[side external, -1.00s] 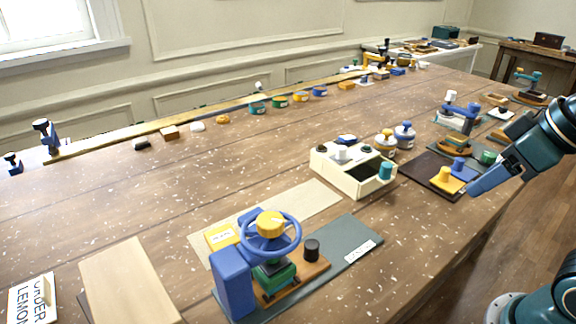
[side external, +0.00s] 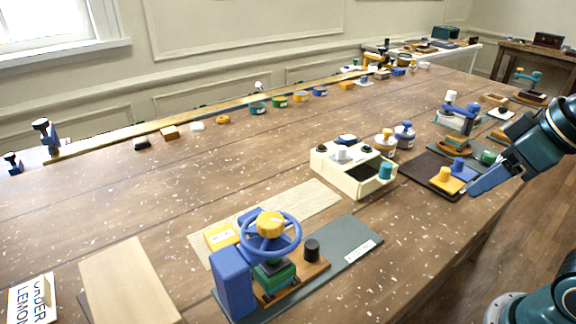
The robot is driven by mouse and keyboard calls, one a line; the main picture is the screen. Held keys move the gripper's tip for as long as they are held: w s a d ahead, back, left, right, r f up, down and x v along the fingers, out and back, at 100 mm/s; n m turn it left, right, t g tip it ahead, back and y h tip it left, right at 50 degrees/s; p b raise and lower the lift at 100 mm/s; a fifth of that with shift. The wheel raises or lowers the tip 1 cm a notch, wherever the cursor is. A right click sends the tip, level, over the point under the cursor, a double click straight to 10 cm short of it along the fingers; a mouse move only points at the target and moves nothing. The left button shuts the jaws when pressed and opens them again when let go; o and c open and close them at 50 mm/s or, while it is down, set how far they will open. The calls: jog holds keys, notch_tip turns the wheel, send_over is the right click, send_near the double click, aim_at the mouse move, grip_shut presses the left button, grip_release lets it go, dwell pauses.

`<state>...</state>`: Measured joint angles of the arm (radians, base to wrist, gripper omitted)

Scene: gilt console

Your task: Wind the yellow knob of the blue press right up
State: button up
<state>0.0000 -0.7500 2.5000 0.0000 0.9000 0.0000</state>
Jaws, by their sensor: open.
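The blue press (side external: 233,283) stands at the front centre on a dark green-grey mat (side external: 345,233). Its blue handwheel (side external: 296,243) lies level on top, with the yellow knob (side external: 270,223) at the wheel's middle. A green block (side external: 277,275) sits under the wheel on a brown wooden base (side external: 312,268). My gripper (side external: 478,188) is at the right, over the table edge side, well apart from the press. Its blue fingers overlap in this view, and nothing shows held between them.
A black knob (side external: 312,248) stands beside the press. A cream box (side external: 352,180) with a teal peg stands behind, and a dark mat (side external: 418,172) with yellow and blue pieces lies near my gripper. A pale board (side external: 127,283) lies left.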

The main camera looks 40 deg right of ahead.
notch_tip(320, 180, up, 11)
jog(key=m+g, duration=0.2)
jog(key=g, duration=0.4)
send_over(270, 219)
jog(key=shift+r, duration=0.15)
jog(key=shift+f, duration=6.9)
jog(key=shift+c, duration=0.4)
